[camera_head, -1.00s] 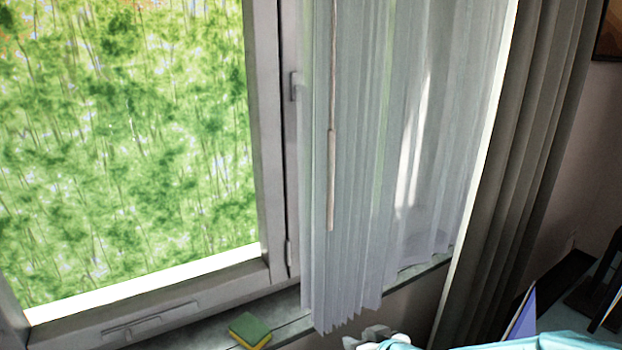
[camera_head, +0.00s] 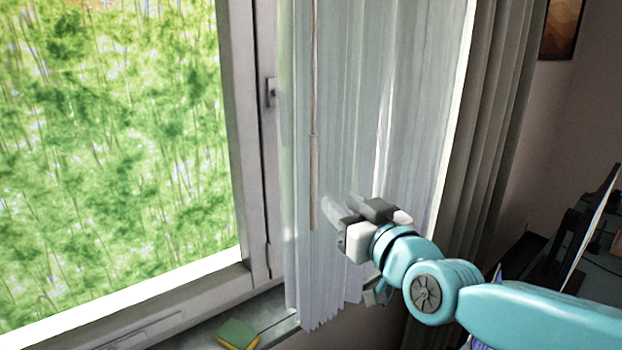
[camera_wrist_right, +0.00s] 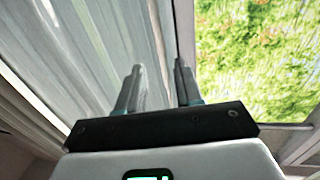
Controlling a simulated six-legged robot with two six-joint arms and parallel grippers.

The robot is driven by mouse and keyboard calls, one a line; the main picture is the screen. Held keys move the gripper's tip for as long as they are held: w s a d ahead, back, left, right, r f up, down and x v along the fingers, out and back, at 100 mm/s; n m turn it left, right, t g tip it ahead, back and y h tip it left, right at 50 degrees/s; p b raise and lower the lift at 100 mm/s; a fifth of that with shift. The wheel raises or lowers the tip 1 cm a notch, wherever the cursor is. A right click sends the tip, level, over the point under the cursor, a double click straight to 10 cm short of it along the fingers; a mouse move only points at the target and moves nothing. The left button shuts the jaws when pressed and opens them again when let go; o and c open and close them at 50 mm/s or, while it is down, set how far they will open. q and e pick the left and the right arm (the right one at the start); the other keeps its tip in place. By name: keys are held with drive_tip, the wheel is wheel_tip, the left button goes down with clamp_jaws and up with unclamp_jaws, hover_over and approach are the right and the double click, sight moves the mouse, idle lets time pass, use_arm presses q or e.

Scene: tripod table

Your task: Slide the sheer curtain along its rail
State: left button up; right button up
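The sheer curtain (camera_head: 345,110) hangs in pale folds right of the window in the head view, and it fills the left of the right wrist view (camera_wrist_right: 85,60). A thin draw wand (camera_head: 314,180) hangs in front of its left part. My right gripper (camera_head: 343,205) is in front of the sheer curtain, just right of the wand's lower end. In the right wrist view its two fingers (camera_wrist_right: 158,88) stand apart, with curtain fabric behind the gap. I cannot tell whether they touch the fabric. The rail is out of view. My left gripper is not in view.
The window frame (camera_head: 238,150) and its handle (camera_head: 271,92) are left of the curtain. A green and yellow sponge (camera_head: 238,334) lies on the sill (camera_head: 277,310). A thick grey curtain (camera_head: 490,130) hangs at the right, with a picture (camera_head: 560,28) beyond it.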

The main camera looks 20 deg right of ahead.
sight(315, 183)
drive_tip(key=w+p, duration=0.1)
drive_tip(key=w, duration=0.2)
drive_tip(key=w+a+p, duration=0.1)
drive_tip(key=w, duration=0.3)
drive_tip(key=w+p, duration=0.1)
drive_tip(key=w, duration=0.2)
drive_tip(key=shift+w+a, duration=0.2)
drive_tip(key=shift+a, duration=0.1)
drive_tip(key=shift+w, duration=0.4)
drive_tip(key=shift+c, duration=0.3)
clamp_jaws()
